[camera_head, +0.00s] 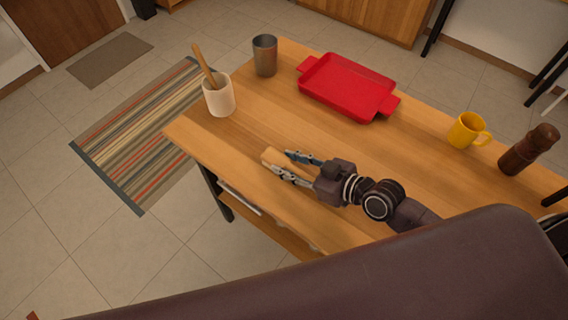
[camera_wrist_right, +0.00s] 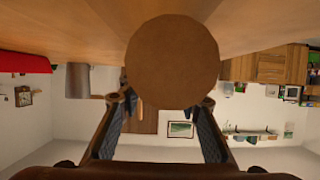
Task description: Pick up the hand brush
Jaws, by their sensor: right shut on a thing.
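The hand brush shows in the head view as a light wooden piece (camera_head: 269,155) at the table's near left edge. It sits between the fingertips of my right gripper (camera_head: 283,162), which is shut on it. In the right wrist view a round brown end (camera_wrist_right: 172,62) fills the space ahead of the fingers (camera_wrist_right: 168,100); it looks like the brush's end. The bristles are not visible. I cannot tell whether the brush touches the table. My left gripper is not in view.
The wooden table (camera_head: 225,150) carries a white crock (camera_head: 219,98) with a wooden utensil, a grey metal cup (camera_head: 265,56), a red tray (camera_head: 345,85), a yellow mug (camera_head: 465,131) and a dark wooden mill (camera_head: 526,152). The table between the gripper and the tray is clear.

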